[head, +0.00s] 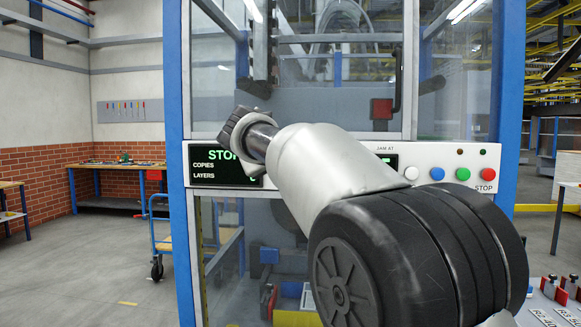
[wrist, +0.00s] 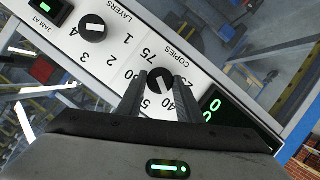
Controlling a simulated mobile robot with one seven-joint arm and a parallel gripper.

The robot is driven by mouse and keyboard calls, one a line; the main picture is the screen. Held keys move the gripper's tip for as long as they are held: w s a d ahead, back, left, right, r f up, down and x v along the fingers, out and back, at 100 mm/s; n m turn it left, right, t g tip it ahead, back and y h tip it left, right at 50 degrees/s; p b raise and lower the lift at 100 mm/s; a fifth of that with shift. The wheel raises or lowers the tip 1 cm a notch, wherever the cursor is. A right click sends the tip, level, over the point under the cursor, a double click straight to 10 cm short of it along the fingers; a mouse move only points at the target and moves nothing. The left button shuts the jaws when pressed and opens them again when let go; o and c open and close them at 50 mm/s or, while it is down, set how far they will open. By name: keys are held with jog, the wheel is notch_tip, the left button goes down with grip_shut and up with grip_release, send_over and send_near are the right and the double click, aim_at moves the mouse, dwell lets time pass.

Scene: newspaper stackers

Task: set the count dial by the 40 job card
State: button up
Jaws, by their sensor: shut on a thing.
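The count dial (wrist: 161,82), a black knob with a white mark under the COPIES label, is in the middle of the wrist view. My gripper (wrist: 161,76) has one finger on each side of it and is shut on it. Numbers ring the dial, 75 among them; the fingers cover part of the ring, and I cannot tell surely which number the mark meets. In the head view my arm hides the dial. A card ending in 40 (head: 543,317) shows at the lower right edge, partly cut off.
The LAYERS dial (wrist: 92,28) is up-left of my gripper in the wrist view. A dark display (head: 222,165) reads STOP, COPIES and LAYERS. White, blue, green and red buttons (head: 462,174) line the panel's right. A blue cart (head: 160,235) stands left of the machine.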

jog(key=o, duration=1)
jog(key=b+v, duration=0.1)
jog(key=v, duration=1.6)
jog(key=shift+s+r, duration=0.1)
jog(key=shift+s, duration=0.1)
